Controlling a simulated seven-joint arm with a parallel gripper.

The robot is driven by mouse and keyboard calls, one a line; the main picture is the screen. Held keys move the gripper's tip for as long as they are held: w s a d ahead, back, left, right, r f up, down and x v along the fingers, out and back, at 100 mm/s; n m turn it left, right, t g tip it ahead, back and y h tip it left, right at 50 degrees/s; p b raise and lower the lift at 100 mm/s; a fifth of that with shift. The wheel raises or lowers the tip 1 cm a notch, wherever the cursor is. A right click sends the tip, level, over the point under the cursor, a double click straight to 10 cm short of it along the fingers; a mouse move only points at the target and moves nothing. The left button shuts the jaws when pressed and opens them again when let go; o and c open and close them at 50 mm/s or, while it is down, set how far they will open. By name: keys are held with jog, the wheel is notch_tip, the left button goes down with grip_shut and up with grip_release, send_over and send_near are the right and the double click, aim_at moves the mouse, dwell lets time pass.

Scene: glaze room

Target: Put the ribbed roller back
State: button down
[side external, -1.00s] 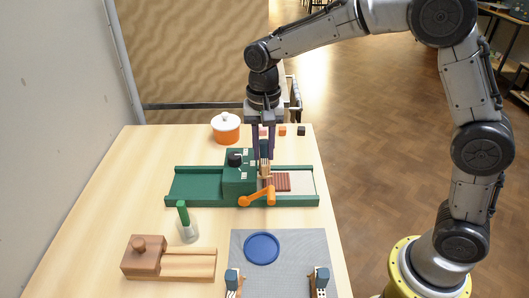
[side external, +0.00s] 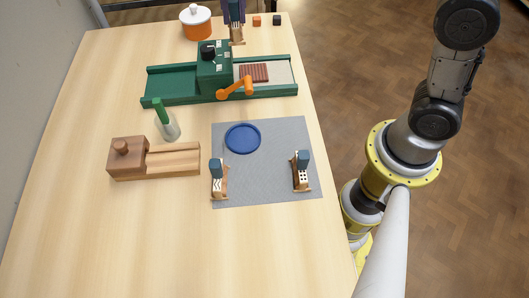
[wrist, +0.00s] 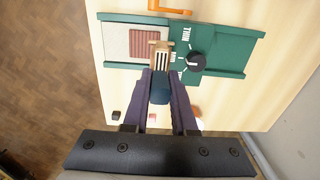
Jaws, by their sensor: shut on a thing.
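My gripper (side external: 236,12) is at the top edge of the side view, behind the green press. It is shut on the blue handle of the ribbed roller (side external: 237,35), whose wooden head hangs down. In the wrist view my gripper (wrist: 160,82) has its fingers on both sides of that handle, and the roller's striped head (wrist: 160,52) points at the press. Its height above the table is hard to tell. Two similar rollers, one wave-patterned (side external: 218,185) and one dotted (side external: 301,177), stand apart on the grey mat (side external: 262,188). Most of my gripper is cut off above.
The green press (side external: 165,84) has an orange crank (side external: 236,88) and a ridged brown slab (side external: 254,72). A blue disc (side external: 243,138) lies on the mat. The front table is clear.

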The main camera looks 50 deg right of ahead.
jog(key=shift+s+a+r, duration=0.2)
jog(key=shift+a+r, duration=0.05)
jog(key=shift+r, duration=0.2)
jog(key=shift+s+a+r, duration=0.15)
jog(key=shift+a+r, duration=0.1)
jog(key=shift+r, duration=0.2)
jog(key=s+a+n, duration=0.5)
jog(key=s+a, duration=0.3)
jog(key=s, duration=0.3)
jog(key=s+a+n, duration=0.4)
jog(key=s+a, duration=0.4)
jog(key=s, duration=0.2)
jog(key=shift+f, duration=7.65)
jog(key=shift+f, duration=0.25)
